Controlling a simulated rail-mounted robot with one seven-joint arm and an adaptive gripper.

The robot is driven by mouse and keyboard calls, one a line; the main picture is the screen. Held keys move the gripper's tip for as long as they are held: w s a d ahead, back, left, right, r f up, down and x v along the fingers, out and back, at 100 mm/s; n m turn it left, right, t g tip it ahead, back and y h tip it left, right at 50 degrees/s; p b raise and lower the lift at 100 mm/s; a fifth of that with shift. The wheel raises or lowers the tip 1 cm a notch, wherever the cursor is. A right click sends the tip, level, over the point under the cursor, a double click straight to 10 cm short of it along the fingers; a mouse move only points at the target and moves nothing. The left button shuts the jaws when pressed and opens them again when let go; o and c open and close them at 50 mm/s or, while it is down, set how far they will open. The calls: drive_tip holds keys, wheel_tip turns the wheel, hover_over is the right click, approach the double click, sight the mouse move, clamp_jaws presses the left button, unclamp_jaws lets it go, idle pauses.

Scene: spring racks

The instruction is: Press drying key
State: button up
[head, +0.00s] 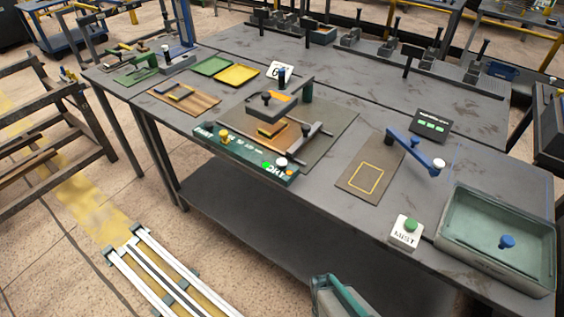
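No key with a readable "drying" label shows in the head view. A green control panel (245,152) lies along the table's front edge. It carries a yellow knob (224,135), a lit green spot (266,165), a white knob (281,162) and a small orange button (290,173). Its lettering is too small to read surely. A white box marked MIST (405,232) with a green button (411,224) stands front right. A dark display (430,125) with several green lit fields stands behind it. No gripper fingers are recognisable.
A press-like fixture (270,104) stands behind the panel. A blue lever arm (415,151) lies beside a mat with a yellow outline (367,178). A green-grey basin (500,234) is at the right. White floor rails (165,275) run lower left. Bare tabletop (330,205) lies right of the panel.

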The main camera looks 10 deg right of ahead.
clamp_jaws()
idle(1.1)
